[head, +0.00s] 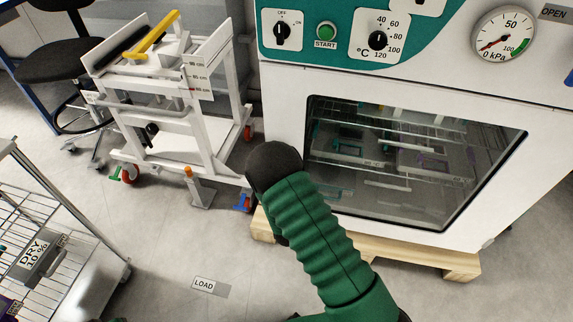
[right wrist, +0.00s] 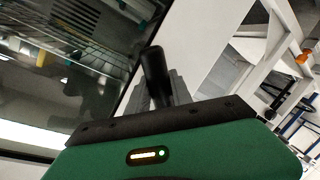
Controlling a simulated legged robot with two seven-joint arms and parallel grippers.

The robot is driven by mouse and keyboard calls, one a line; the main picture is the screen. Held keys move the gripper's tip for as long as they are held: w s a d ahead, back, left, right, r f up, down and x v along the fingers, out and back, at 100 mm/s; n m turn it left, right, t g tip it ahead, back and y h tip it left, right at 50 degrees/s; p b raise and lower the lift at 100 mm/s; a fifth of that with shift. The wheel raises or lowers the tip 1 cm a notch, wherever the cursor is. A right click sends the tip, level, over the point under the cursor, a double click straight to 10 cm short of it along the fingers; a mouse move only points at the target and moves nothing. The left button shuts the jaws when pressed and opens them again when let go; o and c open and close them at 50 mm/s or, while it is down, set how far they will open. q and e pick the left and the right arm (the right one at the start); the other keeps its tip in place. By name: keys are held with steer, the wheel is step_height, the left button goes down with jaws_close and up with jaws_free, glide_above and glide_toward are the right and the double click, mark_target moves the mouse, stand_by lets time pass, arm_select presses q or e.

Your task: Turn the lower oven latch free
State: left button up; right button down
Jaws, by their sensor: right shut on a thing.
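The white oven (head: 284,112) has a dark glass window (head: 420,160) in its closed-looking front. The lower latch is hidden behind my right arm in the head view. In the right wrist view, the latch's black handle (right wrist: 154,66) sticks up beside the window's edge. My right gripper (right wrist: 168,88) is shut on this handle, its grey fingers partly hidden behind the dark wrist edge. In the head view, my green right arm reaches to the oven's lower left front, and its fingers are hidden. My left gripper is not in view.
A white wheeled cart (head: 165,160) with a yellow bar stands left of the oven. A wire rack trolley (head: 95,240) is at the lower left. The oven rests on a wooden pallet (head: 420,257). Grey floor lies open between them, with a LOAD label (head: 210,287).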

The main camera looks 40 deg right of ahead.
steer(key=r+n+p, duration=0.1)
steer(key=p, duration=0.1)
steer(key=r+n+g+p, duration=0.1)
steer(key=n+p, duration=0.1)
steer(key=s+d+r+n+p, duration=0.1)
steer(key=p, duration=0.1)
steer(key=shift+s+r+h, duration=0.1)
steer(key=shift+r+h, duration=0.15)
steer(key=shift+h, duration=0.05)
steer(key=shift+s+r+n+g+h+p, duration=0.1)
steer(key=shift+r+n+g+h+p, duration=0.1)
steer(key=shift+r+n+g+p, duration=0.45)
steer(key=shift+s+r+n+g+h+p, duration=0.1)
steer(key=shift+r+n+g+h+p, duration=0.1)
steer(key=shift+n+p, duration=0.8)
steer(key=shift+d, duration=0.1)
steer(key=c, duration=1.1)
jaws_free()
steer(key=shift+w, duration=0.1)
steer(key=shift+c, duration=0.2)
